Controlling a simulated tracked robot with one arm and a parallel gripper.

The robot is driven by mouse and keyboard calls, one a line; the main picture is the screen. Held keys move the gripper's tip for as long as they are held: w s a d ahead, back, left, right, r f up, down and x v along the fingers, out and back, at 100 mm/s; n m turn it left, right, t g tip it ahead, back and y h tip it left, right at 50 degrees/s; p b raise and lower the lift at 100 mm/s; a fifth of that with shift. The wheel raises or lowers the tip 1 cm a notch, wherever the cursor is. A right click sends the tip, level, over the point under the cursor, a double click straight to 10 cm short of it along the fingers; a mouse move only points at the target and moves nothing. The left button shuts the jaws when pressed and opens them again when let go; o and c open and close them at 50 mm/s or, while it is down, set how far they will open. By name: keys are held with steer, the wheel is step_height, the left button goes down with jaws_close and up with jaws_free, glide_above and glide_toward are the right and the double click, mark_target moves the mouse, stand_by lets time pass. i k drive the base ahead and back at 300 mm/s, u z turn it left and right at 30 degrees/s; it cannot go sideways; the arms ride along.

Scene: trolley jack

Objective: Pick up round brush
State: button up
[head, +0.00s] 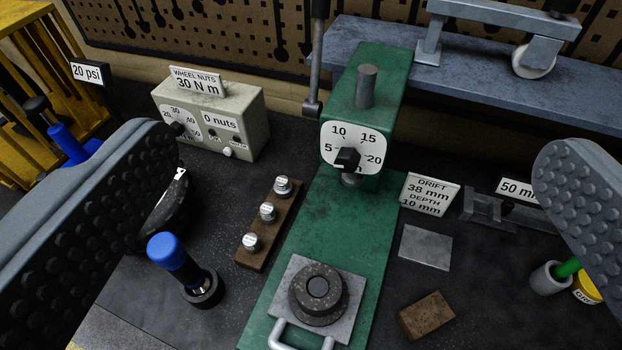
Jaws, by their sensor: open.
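My gripper (350,185) is open and empty. Its two grey studded fingers show large at the left and right edges. I cannot tell for sure which thing is the round brush. A blue-handled tool (172,258) stands slightly tilted in a black round holder (205,289), just right of my left finger. A green-handled thing (567,267) lies with a grey cylindrical end (548,279) below my right finger, which partly hides it. Neither is touched by the fingers, as far as I can see.
A green press (335,215) with a dial stands in the middle, a dark round part on its plate. A wooden strip (262,250) with several metal pieces lies left of it. A brown block (427,316) and grey plate (426,247) lie right. A beige box (240,120) stands behind.

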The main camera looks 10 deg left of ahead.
mark_target(571, 266)
steer(key=z, duration=1.2)
